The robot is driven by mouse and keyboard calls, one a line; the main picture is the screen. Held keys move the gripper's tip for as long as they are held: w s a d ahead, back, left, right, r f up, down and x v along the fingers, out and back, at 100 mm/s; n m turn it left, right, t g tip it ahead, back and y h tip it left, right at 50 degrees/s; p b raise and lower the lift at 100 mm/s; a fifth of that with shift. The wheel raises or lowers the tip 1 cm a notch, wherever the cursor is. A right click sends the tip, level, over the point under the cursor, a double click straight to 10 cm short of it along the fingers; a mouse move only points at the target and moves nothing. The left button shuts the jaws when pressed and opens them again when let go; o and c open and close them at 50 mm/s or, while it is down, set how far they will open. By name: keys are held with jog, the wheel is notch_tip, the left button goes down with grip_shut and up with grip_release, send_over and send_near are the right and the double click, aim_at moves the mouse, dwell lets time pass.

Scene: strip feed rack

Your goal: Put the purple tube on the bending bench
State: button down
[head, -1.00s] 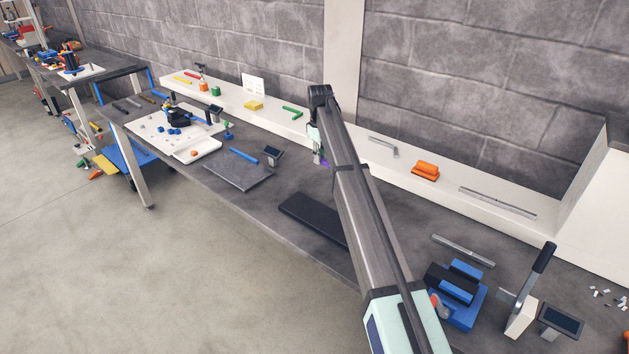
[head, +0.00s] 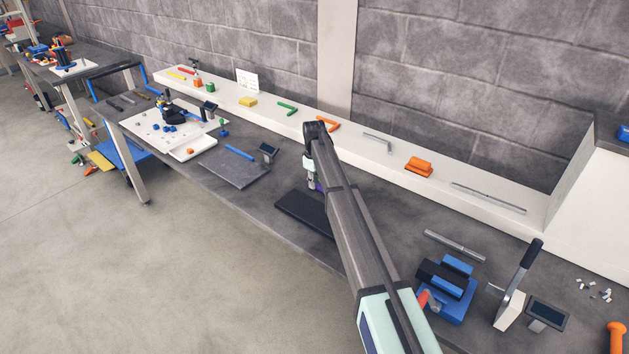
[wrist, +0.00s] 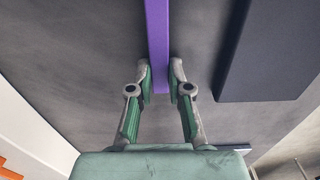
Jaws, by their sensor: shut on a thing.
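The purple tube (wrist: 158,45) is a long straight bar between my fingers in the wrist view, running up out of the frame. My gripper (wrist: 160,88) is shut on it. In the head view my arm hides most of the gripper (head: 311,178); only a small bit of the purple tube (head: 319,187) shows, above the bench top and behind the black pad. No label marks the bending bench. A white board (head: 150,125) with a black and blue device stands left on the worktop, and a dark plate (head: 225,172) with a blue tube lies nearer.
The black pad (head: 290,208) lies beside the tube; it also shows in the wrist view (wrist: 265,50). A white shelf (head: 350,157) along the wall holds coloured pieces. A blue clamp block (head: 455,300) and a lever tool (head: 515,290) stand at right.

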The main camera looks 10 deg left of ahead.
jog(key=c, duration=1.1)
grip_release()
jog(key=shift+f, duration=0.1)
notch_tip(320, 180, up, 12)
jog(key=b, duration=0.4)
jog(key=shift+r, duration=0.2)
jog(key=shift+s, duration=0.1)
